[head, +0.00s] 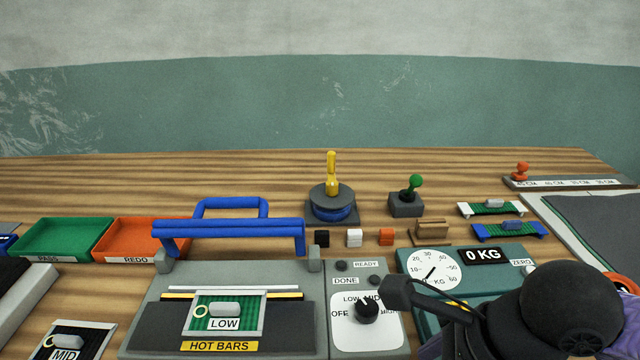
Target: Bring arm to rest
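My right arm (570,310) reaches in from the lower right, over the weighing scale. Its dark gripper (396,293) is just right of the black knob (367,309) on the white dial panel, partly covering the labels there. I cannot tell whether the gripper touches the knob or how far its fingers are apart. My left gripper is not in view.
The hot bars machine (225,315) with its raised blue handle (230,232) stands left of the dial panel (350,335). The scale (434,270) reads 0 KG. Green (65,238) and orange (150,240) trays sit left. Bare wood (120,185) lies behind.

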